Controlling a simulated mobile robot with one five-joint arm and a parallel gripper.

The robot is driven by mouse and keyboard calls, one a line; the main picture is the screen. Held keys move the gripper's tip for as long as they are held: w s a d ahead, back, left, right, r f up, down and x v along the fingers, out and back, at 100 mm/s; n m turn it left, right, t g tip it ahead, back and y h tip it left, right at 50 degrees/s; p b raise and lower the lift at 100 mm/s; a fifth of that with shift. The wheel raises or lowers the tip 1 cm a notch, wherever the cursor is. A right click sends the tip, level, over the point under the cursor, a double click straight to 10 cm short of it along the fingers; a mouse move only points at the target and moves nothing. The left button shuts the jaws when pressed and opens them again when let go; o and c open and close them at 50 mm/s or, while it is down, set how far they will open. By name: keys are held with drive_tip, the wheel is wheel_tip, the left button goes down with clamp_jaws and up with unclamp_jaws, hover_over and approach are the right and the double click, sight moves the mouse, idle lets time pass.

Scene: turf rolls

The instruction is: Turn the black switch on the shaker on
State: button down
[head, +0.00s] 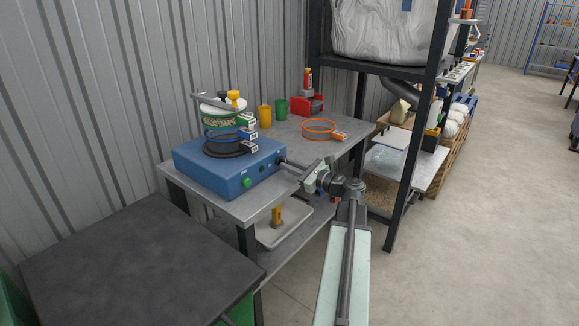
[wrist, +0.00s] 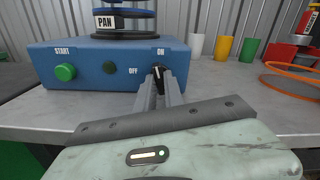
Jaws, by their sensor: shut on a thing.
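The shaker (head: 215,176) is a blue box with a stack of sieves on the grey bench. Its front fills the upper left of the wrist view (wrist: 90,85). The black switch (wrist: 157,73) sits at the right of that front, with ON above it and OFF to its left. Its handle stands nearly upright, its top close below ON; the fingers hide its lower part. My gripper (wrist: 159,88) is shut on the switch. In the head view my gripper (head: 284,163) reaches the box's right end and hides the switch.
A green START button (wrist: 65,72) is on the same front. The sieve stack (head: 226,125) stands on top. A black shelf post (head: 412,160) is to the right.

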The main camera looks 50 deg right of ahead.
drive_tip(key=shift+a+m, duration=0.1)
drive_tip(key=shift+m, duration=1.3)
drive_tip(key=c, duration=1.4)
unclamp_jaws()
drive_tip(key=shift+c, duration=0.2)
drive_tip(key=s, duration=0.7)
drive_tip(key=shift+s+d, duration=0.4)
